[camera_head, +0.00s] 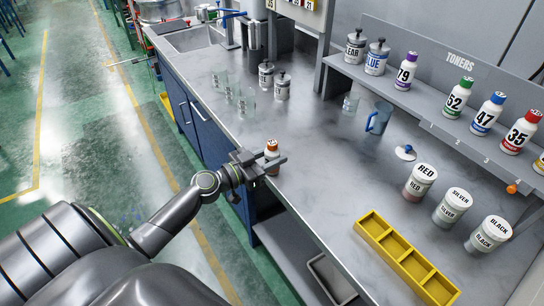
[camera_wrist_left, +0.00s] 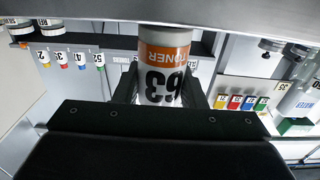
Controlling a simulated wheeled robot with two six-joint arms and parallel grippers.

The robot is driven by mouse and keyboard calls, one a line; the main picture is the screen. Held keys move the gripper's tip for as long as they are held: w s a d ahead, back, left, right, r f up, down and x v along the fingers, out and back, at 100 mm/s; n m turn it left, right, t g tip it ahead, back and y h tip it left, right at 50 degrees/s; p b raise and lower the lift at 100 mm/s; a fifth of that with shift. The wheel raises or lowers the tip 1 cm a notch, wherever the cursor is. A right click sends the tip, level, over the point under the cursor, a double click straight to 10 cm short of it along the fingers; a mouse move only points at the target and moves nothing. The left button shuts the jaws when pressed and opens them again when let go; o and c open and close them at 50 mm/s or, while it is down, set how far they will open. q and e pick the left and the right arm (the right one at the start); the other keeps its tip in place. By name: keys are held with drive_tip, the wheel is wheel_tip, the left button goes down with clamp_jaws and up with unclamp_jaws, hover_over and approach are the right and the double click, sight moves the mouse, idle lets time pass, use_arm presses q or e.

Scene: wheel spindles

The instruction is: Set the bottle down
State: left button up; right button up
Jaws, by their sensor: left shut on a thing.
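The bottle (camera_head: 272,150) is a small white toner bottle with an orange cap, upright at the left edge of the grey bench (camera_head: 310,185). My left gripper (camera_head: 268,162) is shut on it. In the left wrist view the bottle (camera_wrist_left: 164,72) shows an orange band and the number 63, upside down, between the dark fingers. Whether its base touches the bench top cannot be told, as the gripper hides its lower part. My right gripper is not in view.
A yellow divided tray (camera_head: 383,238) and RED, SILVER and BLACK tubs (camera_head: 420,182) stand to the right. Numbered toner bottles (camera_head: 458,98) line the TONERS shelf. A blue-handled jug (camera_head: 379,118) and glass beakers (camera_head: 246,104) stand farther back. The bench middle is clear.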

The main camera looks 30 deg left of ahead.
use_arm(q)
drive_tip(key=shift+f, duration=0.15)
drive_tip(key=o, duration=1)
drive_tip(key=shift+o, duration=0.2)
